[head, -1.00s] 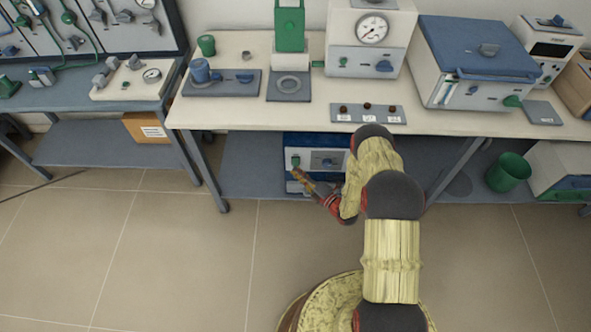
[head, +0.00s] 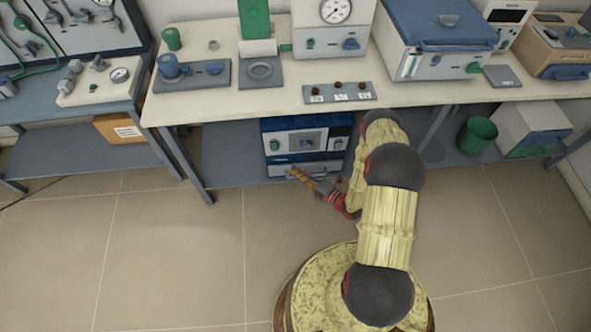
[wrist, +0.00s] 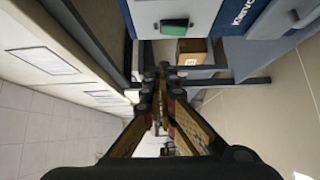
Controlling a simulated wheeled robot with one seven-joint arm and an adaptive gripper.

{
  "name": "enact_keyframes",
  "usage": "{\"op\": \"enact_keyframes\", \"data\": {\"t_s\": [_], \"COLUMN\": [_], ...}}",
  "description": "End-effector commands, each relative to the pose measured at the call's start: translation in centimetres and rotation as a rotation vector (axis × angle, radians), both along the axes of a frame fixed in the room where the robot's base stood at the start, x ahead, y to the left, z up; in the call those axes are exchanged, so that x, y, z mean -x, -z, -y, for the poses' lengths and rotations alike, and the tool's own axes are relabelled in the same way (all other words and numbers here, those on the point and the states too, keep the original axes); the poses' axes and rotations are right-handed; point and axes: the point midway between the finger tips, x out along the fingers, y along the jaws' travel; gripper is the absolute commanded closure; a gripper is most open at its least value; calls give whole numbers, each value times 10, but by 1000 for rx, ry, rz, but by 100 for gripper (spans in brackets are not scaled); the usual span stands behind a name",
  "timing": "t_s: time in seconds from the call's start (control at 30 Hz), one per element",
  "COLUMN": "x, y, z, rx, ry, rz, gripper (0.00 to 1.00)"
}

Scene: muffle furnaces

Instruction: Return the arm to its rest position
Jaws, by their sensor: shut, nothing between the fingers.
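My arm rises from my round base and bends forward over the floor. My gripper (head: 296,171) is at its end in the head view, low in front of the blue and white furnace (head: 308,142) on the shelf under the bench. The gripper points left, and I cannot tell its exact gap to the furnace. In the wrist view my gripper (wrist: 163,70) has its fingers together with nothing between them. The furnace (wrist: 195,14) shows at the top of the wrist view, with a green knob on it.
The long bench (head: 420,95) carries several instruments, with a strip of three dark knobs (head: 340,92) near its front edge. A green bin (head: 477,134) and a white box (head: 531,128) are under it at right. The tiled floor (head: 175,250) at left is clear.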

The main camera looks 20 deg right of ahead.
Motion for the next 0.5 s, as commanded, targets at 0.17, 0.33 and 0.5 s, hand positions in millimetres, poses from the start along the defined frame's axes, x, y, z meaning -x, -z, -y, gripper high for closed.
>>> {"op": "enact_keyframes", "data": {"t_s": [0.17,0.33,0.5], "x": [0,0,2], "y": [0,0,6], "z": [0,0,-4], "rx": [0,4,107], "ry": [0,0,-16], "rz": [0,2,30], "gripper": [100,100,100]}}
